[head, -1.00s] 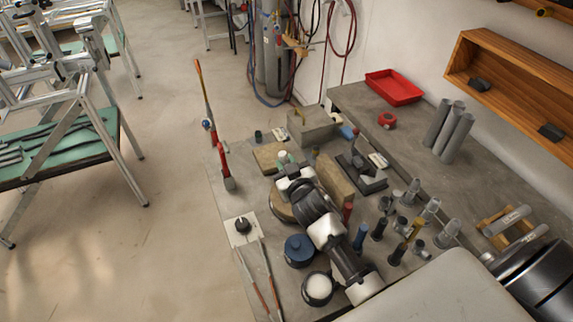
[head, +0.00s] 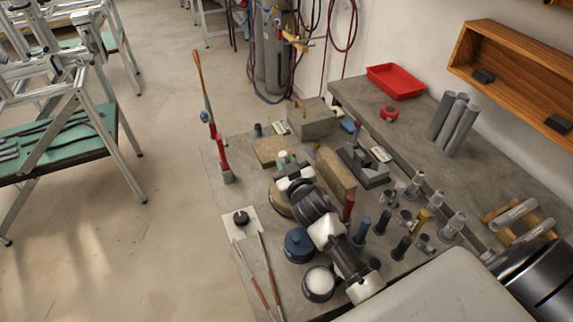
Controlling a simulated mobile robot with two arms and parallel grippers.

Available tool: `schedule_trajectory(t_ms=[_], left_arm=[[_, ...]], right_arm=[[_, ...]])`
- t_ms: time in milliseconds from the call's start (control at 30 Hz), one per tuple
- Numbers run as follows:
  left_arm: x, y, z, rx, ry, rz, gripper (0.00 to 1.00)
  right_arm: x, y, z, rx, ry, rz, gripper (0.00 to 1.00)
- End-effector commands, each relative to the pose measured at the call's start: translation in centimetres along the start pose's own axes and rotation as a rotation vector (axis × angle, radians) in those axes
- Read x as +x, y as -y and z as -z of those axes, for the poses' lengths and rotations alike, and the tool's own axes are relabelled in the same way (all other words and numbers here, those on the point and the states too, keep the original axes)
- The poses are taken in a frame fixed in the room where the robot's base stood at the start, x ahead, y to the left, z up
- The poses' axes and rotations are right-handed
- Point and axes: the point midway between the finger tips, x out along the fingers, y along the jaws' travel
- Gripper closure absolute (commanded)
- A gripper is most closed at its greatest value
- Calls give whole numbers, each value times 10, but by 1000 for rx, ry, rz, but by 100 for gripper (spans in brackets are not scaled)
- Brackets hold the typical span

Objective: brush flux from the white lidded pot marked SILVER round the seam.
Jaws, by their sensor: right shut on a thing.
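My right arm reaches in from the lower right over the grey bench. My right gripper (head: 287,166) points away from me, above a round tan slab (head: 277,198) that it partly covers. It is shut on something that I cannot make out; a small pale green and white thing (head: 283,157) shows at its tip. A dark pot with a white top (head: 319,282) stands near the bench's front edge. I can read no SILVER mark on it and cannot tell lid from contents. A blue lidded pot (head: 298,246) stands behind it. No seam is clear. My left gripper is out of view.
A red upright tool (head: 220,155) stands at the bench's left edge, with long thin rods (head: 262,273) nearer me. Several small fittings (head: 404,220) crowd the right. A red tray (head: 396,82) stands on the rear bench.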

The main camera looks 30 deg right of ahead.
Motion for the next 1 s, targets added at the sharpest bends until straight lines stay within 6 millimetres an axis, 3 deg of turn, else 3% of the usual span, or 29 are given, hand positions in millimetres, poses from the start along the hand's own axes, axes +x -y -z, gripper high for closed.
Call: schedule_trajectory(t_ms=[1000], left_arm=[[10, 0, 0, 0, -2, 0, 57]], right_arm=[[6, 3, -10, 1, -1, 0, 100]])
